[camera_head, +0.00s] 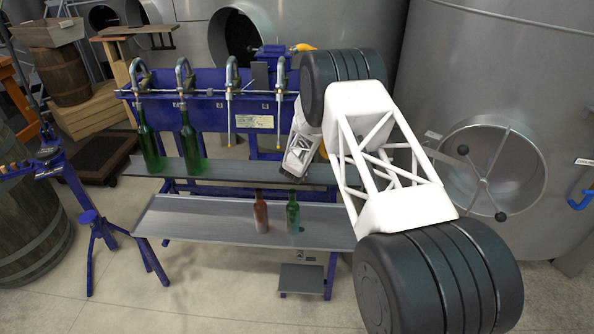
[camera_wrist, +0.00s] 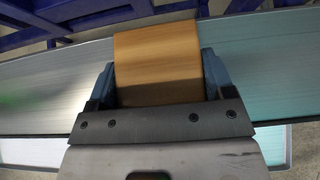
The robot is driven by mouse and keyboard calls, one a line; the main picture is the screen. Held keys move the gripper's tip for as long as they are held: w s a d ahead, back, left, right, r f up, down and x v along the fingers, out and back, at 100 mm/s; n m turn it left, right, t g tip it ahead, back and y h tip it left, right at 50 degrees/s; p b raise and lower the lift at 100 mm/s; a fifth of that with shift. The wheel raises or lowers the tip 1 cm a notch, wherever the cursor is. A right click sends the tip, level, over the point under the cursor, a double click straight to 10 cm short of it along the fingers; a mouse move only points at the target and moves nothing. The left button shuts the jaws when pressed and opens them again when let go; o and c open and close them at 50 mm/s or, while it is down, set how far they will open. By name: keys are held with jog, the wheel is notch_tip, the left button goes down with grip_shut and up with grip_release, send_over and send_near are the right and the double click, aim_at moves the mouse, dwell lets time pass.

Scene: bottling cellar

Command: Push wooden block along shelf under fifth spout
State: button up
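A wooden block (camera_wrist: 158,55) fills the space between the fingers of my gripper (camera_wrist: 160,85) in the wrist view. Both fingers lie close against its sides with no clear gap. The block is over the grey shelf (camera_wrist: 45,90), which runs across that view. In the camera_head view the long upper shelf (camera_head: 233,171) stands below a row of curved spouts (camera_head: 231,85). My arm covers the right part of that row; I cannot make out a fifth spout. The block and my fingertips are hidden there, near the shelf's right part.
Tall green bottles (camera_head: 187,140) stand on the upper shelf's left part, under the two leftmost spouts. A reddish bottle (camera_head: 261,212) and a green bottle (camera_head: 293,214) stand on the lower shelf (camera_head: 190,220). The upper shelf is clear between the tall bottles and my arm.

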jog(key=shift+f, duration=0.2)
jog(key=c, duration=0.5)
jog(key=shift+d, duration=0.25)
